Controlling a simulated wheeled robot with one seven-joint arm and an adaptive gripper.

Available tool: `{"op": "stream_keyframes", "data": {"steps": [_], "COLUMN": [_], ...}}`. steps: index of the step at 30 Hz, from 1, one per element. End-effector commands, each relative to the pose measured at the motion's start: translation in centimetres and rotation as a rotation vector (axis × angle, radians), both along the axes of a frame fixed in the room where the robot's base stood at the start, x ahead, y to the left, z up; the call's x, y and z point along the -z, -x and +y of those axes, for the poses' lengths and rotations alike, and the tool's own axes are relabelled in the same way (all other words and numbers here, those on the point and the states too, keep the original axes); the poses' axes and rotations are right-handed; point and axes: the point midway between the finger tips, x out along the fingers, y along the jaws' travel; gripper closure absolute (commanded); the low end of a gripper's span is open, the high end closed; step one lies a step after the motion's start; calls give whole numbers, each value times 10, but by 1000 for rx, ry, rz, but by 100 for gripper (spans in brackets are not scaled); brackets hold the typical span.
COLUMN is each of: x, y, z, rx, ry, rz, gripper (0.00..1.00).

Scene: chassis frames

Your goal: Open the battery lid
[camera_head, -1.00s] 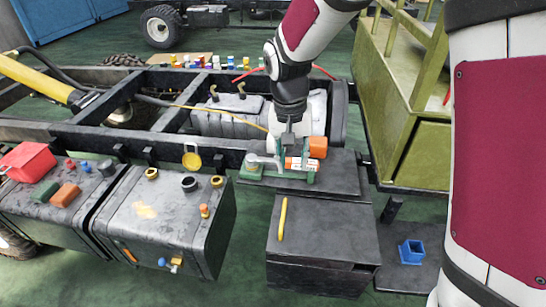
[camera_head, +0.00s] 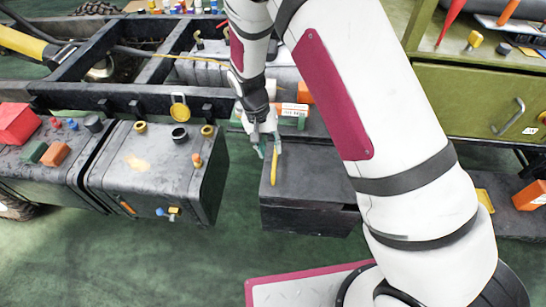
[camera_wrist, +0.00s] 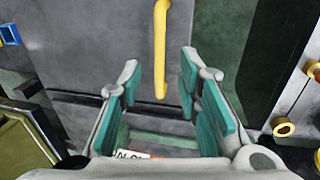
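The battery box (camera_head: 305,218) is dark grey, with a flat dark lid (camera_head: 318,178) lying closed on top. A yellow bar handle (camera_head: 274,172) runs along the lid's left side. In the wrist view the handle (camera_wrist: 160,45) stands upright in the picture, in line with the gap between my fingers. My gripper (camera_head: 267,150) is at the handle's far end, above the lid's far left corner. In the wrist view my gripper (camera_wrist: 158,82) has its teal finger pads spread apart with nothing clasped. I cannot tell how high the fingers are above the handle.
A dark tank (camera_head: 150,180) with caps stands left of the box. An orange block (camera_head: 304,92) and a labelled item (camera_head: 293,110) lie behind the lid. A green cabinet (camera_head: 470,105) is at the right.

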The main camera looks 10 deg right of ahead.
Motion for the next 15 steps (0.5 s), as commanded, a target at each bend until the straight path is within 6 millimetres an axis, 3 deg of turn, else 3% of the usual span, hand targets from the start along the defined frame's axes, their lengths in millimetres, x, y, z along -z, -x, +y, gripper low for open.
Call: {"op": "stream_keyframes", "data": {"steps": [6,15], "x": [37,55], "y": [2,3], "z": [-8,-11], "rx": [1,1], "ry": [1,0], "rz": [2,0], "gripper": [69,69]}}
